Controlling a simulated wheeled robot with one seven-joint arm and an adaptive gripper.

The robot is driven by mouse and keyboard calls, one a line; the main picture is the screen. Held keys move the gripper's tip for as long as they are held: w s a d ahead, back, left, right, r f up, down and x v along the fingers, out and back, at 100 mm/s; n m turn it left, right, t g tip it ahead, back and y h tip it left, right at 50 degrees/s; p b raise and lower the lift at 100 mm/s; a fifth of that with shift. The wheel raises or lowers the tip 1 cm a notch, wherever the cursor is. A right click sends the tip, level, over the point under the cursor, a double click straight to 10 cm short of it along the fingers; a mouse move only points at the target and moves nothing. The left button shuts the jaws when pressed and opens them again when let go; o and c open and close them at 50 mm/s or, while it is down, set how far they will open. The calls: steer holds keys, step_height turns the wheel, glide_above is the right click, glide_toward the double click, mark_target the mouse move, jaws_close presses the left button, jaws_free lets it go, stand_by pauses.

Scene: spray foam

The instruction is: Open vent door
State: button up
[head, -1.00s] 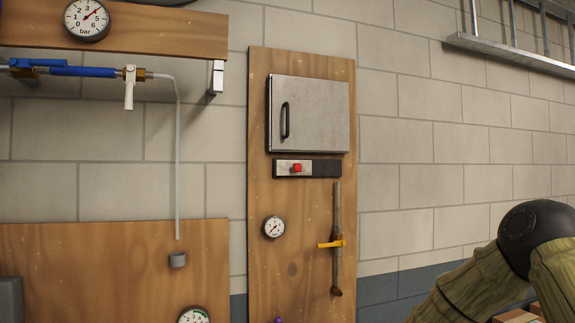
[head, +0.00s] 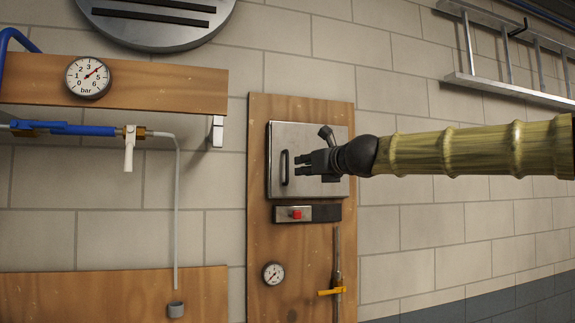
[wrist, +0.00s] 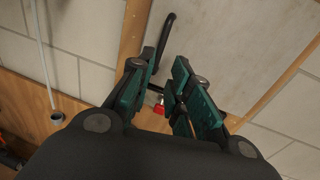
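The vent door (head: 290,136) is a square grey metal door on a tall wooden panel, and it looks shut. Its black vertical handle (head: 284,168) is at the door's left side. My gripper (head: 299,165) is in front of the door, with its fingers pointing left, just right of the handle in the head view. In the wrist view my gripper (wrist: 158,76) has its green-padded fingers apart. The handle (wrist: 163,40) shows there beyond the fingertips, close to the left one and partly hidden by it. I cannot tell whether they touch.
Below the door is a strip with a red button (head: 295,213), which also shows between the fingers in the wrist view (wrist: 158,109). Lower are a gauge (head: 273,273) and a yellow valve lever (head: 331,291).

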mark_target(288, 164)
steer(key=p+x, duration=0.1)
steer(key=x, duration=0.2)
steer(key=r+p+x, duration=0.1)
steer(key=x, duration=0.3)
steer(key=p+x, duration=0.2)
steer(key=x, duration=0.1)
steer(key=shift+w+a+r, duration=0.15)
steer(key=shift+w+r, duration=0.05)
steer(key=shift+r, duration=0.05)
jaws_close()
